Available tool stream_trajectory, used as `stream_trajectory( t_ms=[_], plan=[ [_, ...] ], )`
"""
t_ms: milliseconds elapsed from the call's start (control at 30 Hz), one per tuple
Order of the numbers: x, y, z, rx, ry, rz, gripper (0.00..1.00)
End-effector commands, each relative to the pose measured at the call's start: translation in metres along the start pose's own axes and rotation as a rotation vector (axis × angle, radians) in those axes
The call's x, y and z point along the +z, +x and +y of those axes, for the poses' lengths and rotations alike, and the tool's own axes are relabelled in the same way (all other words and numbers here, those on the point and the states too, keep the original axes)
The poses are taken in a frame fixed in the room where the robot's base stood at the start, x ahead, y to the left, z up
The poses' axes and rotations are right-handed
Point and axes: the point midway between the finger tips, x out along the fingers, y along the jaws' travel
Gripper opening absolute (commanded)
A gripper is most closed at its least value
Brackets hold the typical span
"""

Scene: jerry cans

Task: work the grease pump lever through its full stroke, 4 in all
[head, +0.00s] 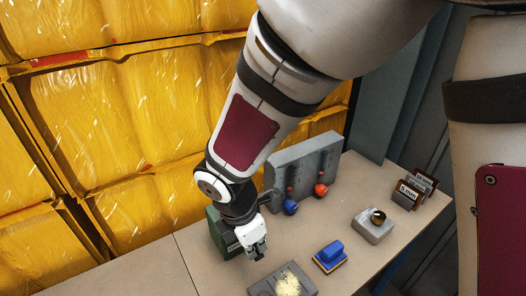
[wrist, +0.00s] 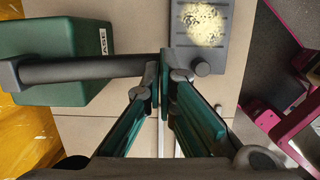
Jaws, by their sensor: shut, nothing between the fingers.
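The grease pump is a green box (head: 219,236) on the bench, partly hidden behind my gripper in the head view. In the wrist view its green body (wrist: 62,55) is at upper left with a small white label. Its dark lever (wrist: 85,69) runs to the right from the body, roughly level across the picture, and its end reaches my fingertips. My gripper (wrist: 160,84) is shut and empty, its tips at the lever's end; I cannot tell whether they touch it. In the head view my gripper (head: 258,252) points down just right of the pump.
A grey plate (head: 263,291) with a pale yellow pile lies in front. A blue block (head: 330,254), a grey box with a dark knob (head: 373,228), and a card rack (head: 413,190) stand right. A grey panel (head: 302,170) with blue and red knobs stands behind.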

Motion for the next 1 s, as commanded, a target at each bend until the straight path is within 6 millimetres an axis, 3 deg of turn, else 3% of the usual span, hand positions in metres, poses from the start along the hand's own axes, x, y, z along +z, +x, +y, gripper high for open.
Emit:
stream_trajectory(
  t_ms=[733,1000],
  plan=[
    [-0.003,0.012,-0.003,-0.008,-0.002,0.001,0.00],
    [-0.007,-0.008,-0.007,-0.006,0.000,0.000,0.00]
  ],
)
